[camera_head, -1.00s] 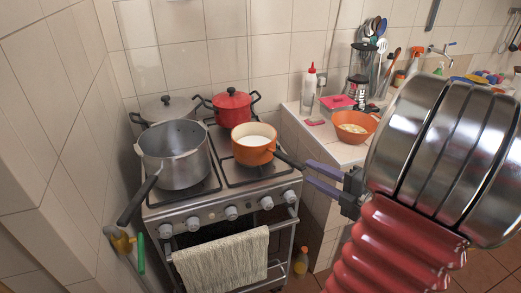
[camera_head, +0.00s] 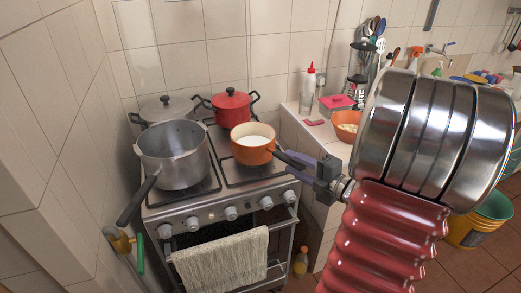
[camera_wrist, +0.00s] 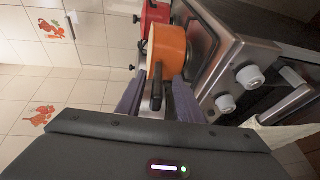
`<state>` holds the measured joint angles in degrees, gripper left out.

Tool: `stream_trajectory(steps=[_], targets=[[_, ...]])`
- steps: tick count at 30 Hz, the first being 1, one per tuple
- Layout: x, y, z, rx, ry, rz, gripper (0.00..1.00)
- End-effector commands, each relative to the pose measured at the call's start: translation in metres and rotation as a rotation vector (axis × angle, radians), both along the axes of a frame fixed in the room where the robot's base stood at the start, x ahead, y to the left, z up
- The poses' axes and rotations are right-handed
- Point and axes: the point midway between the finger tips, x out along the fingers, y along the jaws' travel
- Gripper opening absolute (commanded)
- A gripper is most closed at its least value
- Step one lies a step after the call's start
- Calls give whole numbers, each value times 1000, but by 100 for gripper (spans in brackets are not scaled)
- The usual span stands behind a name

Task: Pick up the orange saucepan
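The orange saucepan (camera_head: 253,154) stands upright on the right front of the stove, with white contents. Its dark handle points right and toward the front. My gripper (camera_head: 297,163) is at the handle, its fingers on either side of it. In the wrist view the saucepan (camera_wrist: 168,46) is beyond my gripper (camera_wrist: 158,84), and the black handle lies between the two fingers with a gap showing on each side. The gripper is open. Part of the handle is hidden by the fingers in the head view.
A large grey pot (camera_head: 174,160) stands left of the saucepan, and a red lidded pot (camera_head: 232,106) stands behind it. Another lidded grey pot (camera_head: 168,110) is at the back left. An orange bowl (camera_head: 346,128) and a white bottle (camera_head: 308,90) are on the counter.

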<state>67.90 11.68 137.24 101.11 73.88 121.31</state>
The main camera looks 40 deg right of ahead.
Motion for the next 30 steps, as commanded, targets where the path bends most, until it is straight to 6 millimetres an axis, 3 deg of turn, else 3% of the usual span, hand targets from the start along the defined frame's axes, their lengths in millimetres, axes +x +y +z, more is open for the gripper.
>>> stream_trajectory(steps=[8, 19, 30], targets=[[9, 0, -1, 0, 0, 2, 34], [49, 0, -5, 1, 0, 3, 34], [52, 0, -5, 0, 0, 2, 34]])
